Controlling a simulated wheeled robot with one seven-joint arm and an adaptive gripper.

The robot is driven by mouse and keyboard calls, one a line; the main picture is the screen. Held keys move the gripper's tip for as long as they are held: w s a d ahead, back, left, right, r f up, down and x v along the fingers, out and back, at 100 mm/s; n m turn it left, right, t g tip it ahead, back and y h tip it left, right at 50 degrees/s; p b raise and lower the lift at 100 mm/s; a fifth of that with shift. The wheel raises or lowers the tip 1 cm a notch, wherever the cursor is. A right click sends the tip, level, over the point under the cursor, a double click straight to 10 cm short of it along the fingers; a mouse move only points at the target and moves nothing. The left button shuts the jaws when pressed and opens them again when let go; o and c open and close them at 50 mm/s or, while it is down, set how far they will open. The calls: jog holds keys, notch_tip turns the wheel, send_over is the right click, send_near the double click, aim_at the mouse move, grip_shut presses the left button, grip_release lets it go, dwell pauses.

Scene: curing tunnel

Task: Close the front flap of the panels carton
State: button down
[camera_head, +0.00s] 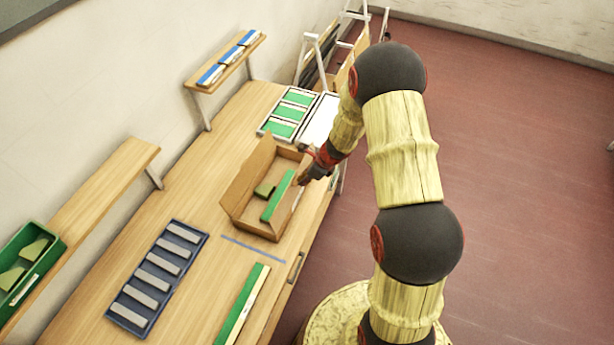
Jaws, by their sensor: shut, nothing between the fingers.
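The cardboard panels carton (249,229) sits on the wooden bench with its top open. A tall flap (246,172) stands up on its wall side. My gripper (302,180) is shut and empty at the carton's right side, by the bench's front edge. The front flap is hard to make out there, partly behind my gripper and wrist. I cannot tell whether they touch.
A blue tray (119,325) of grey bars lies at the left, and a green-and-white strip (240,306) lies near the front edge. A tray of green panels (272,130) stands beyond the carton. Wall shelves (101,195) overhang the bench. Red floor at right is clear.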

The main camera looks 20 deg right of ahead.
jog(key=shift+w+a+r+g+h+p, duration=0.15)
jog(key=shift+w+a+p, duration=0.4)
jog(key=shift+p, duration=0.5)
jog(key=shift+w+a+r+g+h+p, duration=0.15)
jog(key=shift+w+a+p, duration=0.3)
jog(key=shift+p, duration=0.55)
jog(key=w+a+f+b, duration=0.1)
jog(key=w+a+f, duration=0.4)
jog(key=w+a, duration=0.1)
jog(key=shift+a, duration=0.15)
jog(key=shift+w, duration=0.15)
jog(key=shift+r, duration=0.1)
jog(key=shift+r+p, duration=0.55)
jog(key=shift+r, duration=0.25)
